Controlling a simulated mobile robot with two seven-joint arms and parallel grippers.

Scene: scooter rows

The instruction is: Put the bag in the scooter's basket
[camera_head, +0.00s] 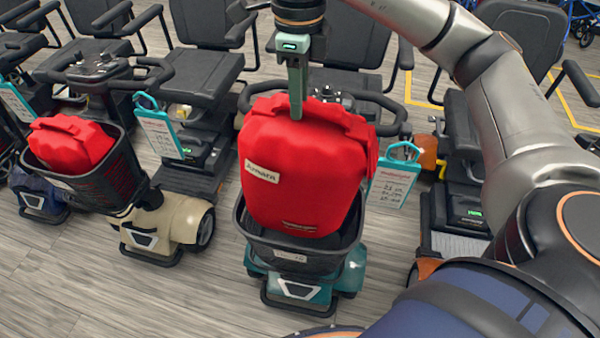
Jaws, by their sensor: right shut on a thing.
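A red bag (305,175) with a white label is upright at the centre of the head view. My right gripper (296,108) comes down from above and is shut on the bag's top edge. The bag's lower end is at the opening of the dark basket (290,258) on a teal scooter (300,292), with basket walls showing on both sides. I cannot tell whether the bag rests on the basket floor. My left gripper is not in view.
A beige scooter (165,228) at the left carries another red bag (70,143) in its basket (100,185). Teal-framed cards hang from the handlebars, one (395,178) right beside the held bag. An orange scooter (427,155) stands at the right. Wood floor is clear in front.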

